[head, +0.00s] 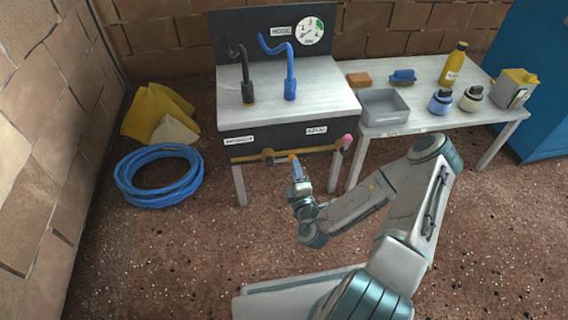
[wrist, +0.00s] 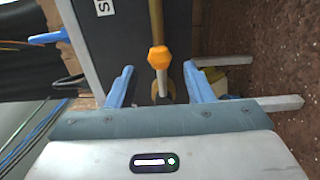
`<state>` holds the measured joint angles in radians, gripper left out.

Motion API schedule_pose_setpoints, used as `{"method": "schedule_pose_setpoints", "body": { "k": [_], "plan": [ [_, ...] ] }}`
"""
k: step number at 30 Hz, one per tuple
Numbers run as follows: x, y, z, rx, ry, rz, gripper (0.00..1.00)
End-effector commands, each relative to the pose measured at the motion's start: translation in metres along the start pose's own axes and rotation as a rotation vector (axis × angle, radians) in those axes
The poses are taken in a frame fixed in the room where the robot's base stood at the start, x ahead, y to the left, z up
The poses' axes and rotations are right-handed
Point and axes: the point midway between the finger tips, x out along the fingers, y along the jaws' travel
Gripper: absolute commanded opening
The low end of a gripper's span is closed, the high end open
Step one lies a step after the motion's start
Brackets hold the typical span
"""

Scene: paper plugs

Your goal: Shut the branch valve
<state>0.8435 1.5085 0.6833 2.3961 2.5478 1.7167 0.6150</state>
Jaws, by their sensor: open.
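A brass pipe (head: 315,150) runs along the front of the sink stand. An orange knob (head: 292,157) sits near its middle, close to my gripper (head: 298,171). In the wrist view the orange knob (wrist: 158,58) is six-sided, with a pale stem below it, in front of the brass pipe (wrist: 155,18). My gripper (wrist: 158,70) is open, its blue fingertips on either side of the knob with gaps; I cannot tell their exact depth. A pink knob (head: 347,140) is at the pipe's right end, and a brass fitting (head: 267,157) is at the left. I cannot tell which is the branch valve.
The sink stand (head: 320,92) has a dark and a blue spout and a gauge (head: 309,31). A side table (head: 430,117) at right holds a grey tray (head: 384,106) and bottles. A blue hose coil (head: 158,176) lies on the floor at left.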

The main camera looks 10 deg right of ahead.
Motion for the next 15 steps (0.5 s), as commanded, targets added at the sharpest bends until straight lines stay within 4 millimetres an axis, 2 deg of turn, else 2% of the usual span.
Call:
{"method": "schedule_pose_setpoints", "body": {
  "k": [10,15],
  "plan": [
    [0.0013,0.0006,0.0001,0.000,0.000,0.000,0.47],
    [0.0080,0.0023,-0.0001,0.000,0.000,0.000,0.47]
  ]
}}
